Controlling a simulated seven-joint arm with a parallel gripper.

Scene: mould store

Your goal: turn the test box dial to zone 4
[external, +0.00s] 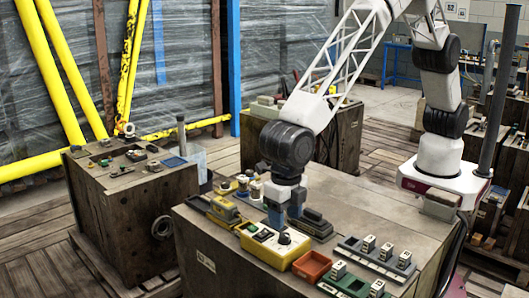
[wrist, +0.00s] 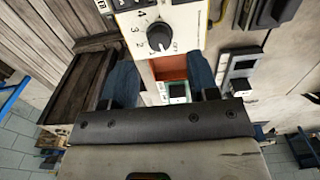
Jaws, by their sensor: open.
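The test box (external: 272,244) is yellow with a cream top and stands on the near wooden crate. Its round black dial (external: 284,238) is on the top face. In the wrist view the dial (wrist: 160,37) shows at the top centre, with printed numbers 2, 3 and 4 to its left and OFF at its lower right. I cannot tell for sure which mark its pointer is at. My gripper (external: 284,218) is above the box's far side, pointing down. In the wrist view its blue fingers (wrist: 162,78) are apart with nothing between them, and the dial lies beyond their tips.
An orange tray (external: 312,266) sits right of the box. A green rack (external: 345,285) and a grey rack (external: 376,257) with white blocks stand farther right.

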